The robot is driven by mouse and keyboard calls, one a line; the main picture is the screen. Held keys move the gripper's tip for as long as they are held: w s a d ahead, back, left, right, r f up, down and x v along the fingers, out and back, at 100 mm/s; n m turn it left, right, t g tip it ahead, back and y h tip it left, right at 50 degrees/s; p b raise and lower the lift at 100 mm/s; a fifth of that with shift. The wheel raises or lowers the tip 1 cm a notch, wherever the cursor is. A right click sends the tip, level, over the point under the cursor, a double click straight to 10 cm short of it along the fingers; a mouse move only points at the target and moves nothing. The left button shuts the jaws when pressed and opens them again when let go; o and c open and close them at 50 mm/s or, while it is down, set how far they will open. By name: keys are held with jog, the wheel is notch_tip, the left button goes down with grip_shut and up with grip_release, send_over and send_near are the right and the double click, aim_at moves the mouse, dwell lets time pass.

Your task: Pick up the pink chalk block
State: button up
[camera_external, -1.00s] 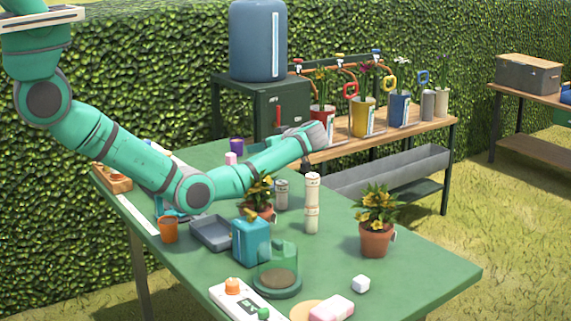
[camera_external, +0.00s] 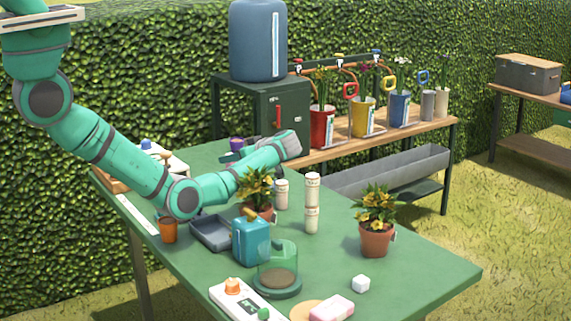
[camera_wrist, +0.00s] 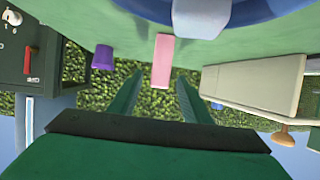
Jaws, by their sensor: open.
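The pink chalk block (camera_wrist: 163,58) shows in the wrist view as an upright pink bar, centred between the tips of my gripper (camera_wrist: 158,80). The two green fingers are apart, one on each side of it, with visible gaps. I cannot tell how far the block lies beyond the tips. There the block is hidden behind my arm and gripper.
A pink and white block (camera_external: 331,307) lies at the table's near edge.

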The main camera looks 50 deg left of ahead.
jog(key=shift+x, duration=1)
grip_shut()
